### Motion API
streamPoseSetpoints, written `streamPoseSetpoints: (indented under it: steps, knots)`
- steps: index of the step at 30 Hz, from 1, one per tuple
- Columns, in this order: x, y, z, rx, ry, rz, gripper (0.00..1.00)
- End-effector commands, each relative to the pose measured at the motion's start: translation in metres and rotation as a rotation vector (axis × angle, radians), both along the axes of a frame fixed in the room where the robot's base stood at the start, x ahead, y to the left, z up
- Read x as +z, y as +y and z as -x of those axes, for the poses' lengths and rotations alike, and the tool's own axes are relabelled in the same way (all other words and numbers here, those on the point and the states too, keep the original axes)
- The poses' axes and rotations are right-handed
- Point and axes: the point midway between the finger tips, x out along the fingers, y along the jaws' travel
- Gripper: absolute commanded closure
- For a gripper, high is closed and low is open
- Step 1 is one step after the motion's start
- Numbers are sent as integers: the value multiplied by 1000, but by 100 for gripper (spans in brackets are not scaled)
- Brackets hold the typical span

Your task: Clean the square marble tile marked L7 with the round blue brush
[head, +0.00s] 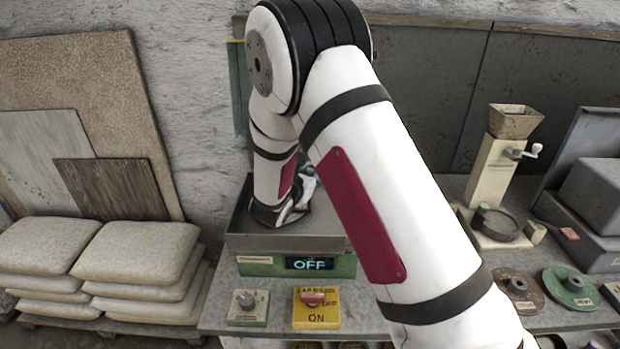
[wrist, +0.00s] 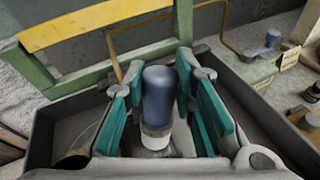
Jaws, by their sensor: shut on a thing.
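My gripper (wrist: 158,105) has teal finger pads on both sides of a round-topped blue thing with a white lower band, which looks like the round blue brush (wrist: 159,88). The gripper is shut on it, inside a grey tray (wrist: 262,115). In the head view my gripper is down at the same tray (head: 240,243), largely hidden by my arm. I see no tile with the mark L7; what lies under the brush is hidden.
A hopper grinder (head: 495,165) and round discs (head: 570,287) are at right. Sacks (head: 137,252) and leaning slabs (head: 75,85) are at left.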

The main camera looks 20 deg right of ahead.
Motion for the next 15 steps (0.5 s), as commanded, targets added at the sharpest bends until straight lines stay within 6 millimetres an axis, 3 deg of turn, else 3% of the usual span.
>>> streamPoseSetpoints:
  steps: [8, 15]
  knots:
    - [0, 1, -1, 1, -1, 1, 100]
    - [-6, 16, -7, 2, -1, 1, 100]
